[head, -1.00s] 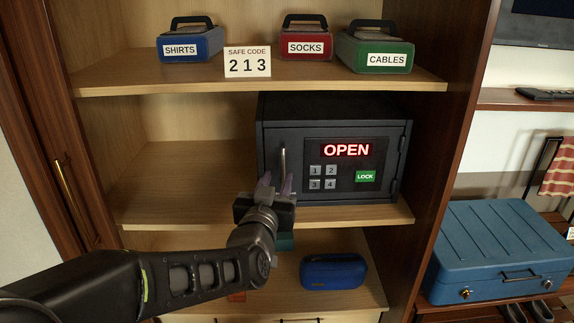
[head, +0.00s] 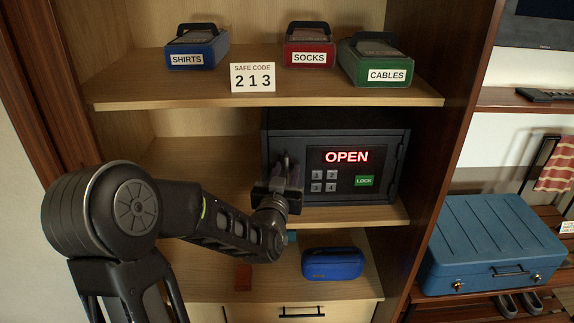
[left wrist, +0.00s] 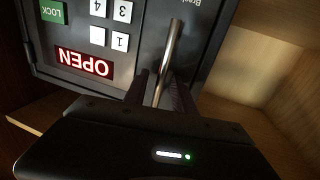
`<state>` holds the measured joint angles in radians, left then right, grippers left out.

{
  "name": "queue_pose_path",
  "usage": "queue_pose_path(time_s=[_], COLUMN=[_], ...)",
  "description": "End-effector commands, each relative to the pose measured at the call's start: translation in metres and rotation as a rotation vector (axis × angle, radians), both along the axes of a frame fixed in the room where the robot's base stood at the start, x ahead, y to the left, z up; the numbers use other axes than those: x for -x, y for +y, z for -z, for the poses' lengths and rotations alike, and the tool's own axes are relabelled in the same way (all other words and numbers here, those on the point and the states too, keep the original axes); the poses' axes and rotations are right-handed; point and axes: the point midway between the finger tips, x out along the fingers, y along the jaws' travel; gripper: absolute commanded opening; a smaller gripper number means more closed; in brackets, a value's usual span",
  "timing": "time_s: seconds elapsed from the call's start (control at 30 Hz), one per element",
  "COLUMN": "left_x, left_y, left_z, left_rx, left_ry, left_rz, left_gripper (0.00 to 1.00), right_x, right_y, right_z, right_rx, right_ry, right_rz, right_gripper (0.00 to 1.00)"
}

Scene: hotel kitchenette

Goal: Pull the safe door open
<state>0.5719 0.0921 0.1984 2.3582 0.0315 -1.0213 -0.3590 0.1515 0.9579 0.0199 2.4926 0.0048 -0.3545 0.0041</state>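The dark grey safe (head: 383,138) stands on the middle shelf. Its door is closed, with a red OPEN display (head: 346,157), number keys and a green LOCK key. My left gripper (head: 287,168) is at the left side of the door, in front of the handle, and mostly hides it. In the left wrist view the upright silver handle (left wrist: 170,52) runs between the two dark fingers (left wrist: 160,82). The fingers look apart, with some space beside the bar; firm contact does not show. My right gripper is in no view.
The top shelf holds a blue SHIRTS box (head: 196,48), a red SOCKS box (head: 309,47), a green CABLES box (head: 375,62) and a safe code card (head: 253,77) reading 213. A blue pouch (head: 333,264) lies below. The shelf left of the safe is clear.

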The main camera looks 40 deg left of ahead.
Motion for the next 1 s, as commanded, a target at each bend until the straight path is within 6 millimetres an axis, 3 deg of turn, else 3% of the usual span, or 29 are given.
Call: queue_pose_path(time_s=[0.37, 0.73, 1.0], left_x=[-0.0047, -0.0046, -0.0046], left_y=[0.0019, 0.0018, 0.0017], left_z=[0.0002, 0.0001, 0.0001], left_rx=[0.000, 0.000, 0.000], left_ry=[0.000, 0.000, 0.000], left_rz=[0.000, 0.000, 0.001], left_gripper=[0.31, 0.01, 0.00], right_x=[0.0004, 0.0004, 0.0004], right_y=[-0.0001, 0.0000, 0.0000], right_z=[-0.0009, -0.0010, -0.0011], right_rx=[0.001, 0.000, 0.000], right_ry=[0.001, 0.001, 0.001], right_rz=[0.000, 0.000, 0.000], right_gripper=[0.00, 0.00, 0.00])
